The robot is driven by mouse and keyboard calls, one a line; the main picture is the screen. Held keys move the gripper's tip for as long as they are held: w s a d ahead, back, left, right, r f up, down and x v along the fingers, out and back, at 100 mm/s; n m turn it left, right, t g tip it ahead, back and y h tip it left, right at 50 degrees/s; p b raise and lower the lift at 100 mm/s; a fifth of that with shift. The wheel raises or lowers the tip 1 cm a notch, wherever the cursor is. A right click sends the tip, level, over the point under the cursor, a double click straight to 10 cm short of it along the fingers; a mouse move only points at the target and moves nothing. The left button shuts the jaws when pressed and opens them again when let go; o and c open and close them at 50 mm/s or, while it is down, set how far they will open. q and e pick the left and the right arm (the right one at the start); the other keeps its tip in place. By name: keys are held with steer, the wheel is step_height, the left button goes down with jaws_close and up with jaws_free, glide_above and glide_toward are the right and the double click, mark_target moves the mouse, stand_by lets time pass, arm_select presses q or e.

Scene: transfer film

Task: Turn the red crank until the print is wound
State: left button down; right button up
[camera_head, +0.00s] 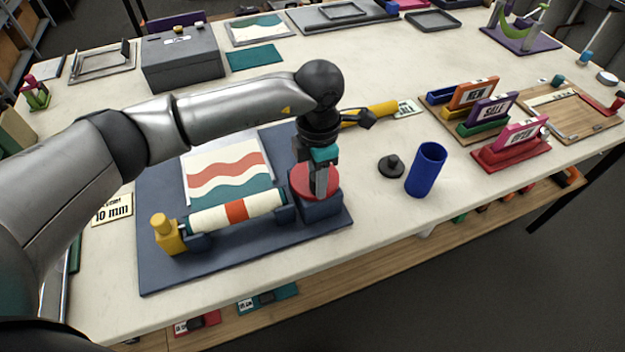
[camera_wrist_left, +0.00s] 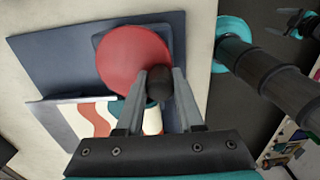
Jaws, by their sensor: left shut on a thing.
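The red crank (camera_head: 300,178) is a round red disc at the right end of a roller stand in the head view. It also fills the upper middle of the left wrist view (camera_wrist_left: 128,58). My left gripper (camera_wrist_left: 160,88) points down over it, its fingers shut on the dark crank knob (camera_wrist_left: 159,84) near the disc's edge. The print (camera_head: 225,165), with red and teal waves, lies flat behind the roller. The roller (camera_head: 262,205) shows a pale wrap with an orange band. My right gripper is not in view.
The stand sits on a dark blue base board (camera_head: 160,270) near the table's front edge. A blue tube (camera_head: 427,172) and a black lid (camera_head: 391,166) stand to the right. Colored card holders (camera_head: 510,150) stand farther right. A grey box (camera_head: 180,62) stands behind.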

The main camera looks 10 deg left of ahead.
arm_select(q)
steer(key=shift+w+d+n+b, duration=0.15)
steer(key=shift+d+n, duration=0.05)
steer(key=shift+n, duration=0.5)
steer(key=shift+w+d+n+b, duration=0.1)
steer(key=shift+d+n+b, duration=0.1)
steer(key=shift+n, duration=0.5)
steer(key=c, duration=0.5)
jaws_free()
steer(key=shift+c, duration=0.2)
steer(key=shift+r, duration=0.1)
step_height(320, 180, up, 15)
steer(key=shift+b, duration=0.4)
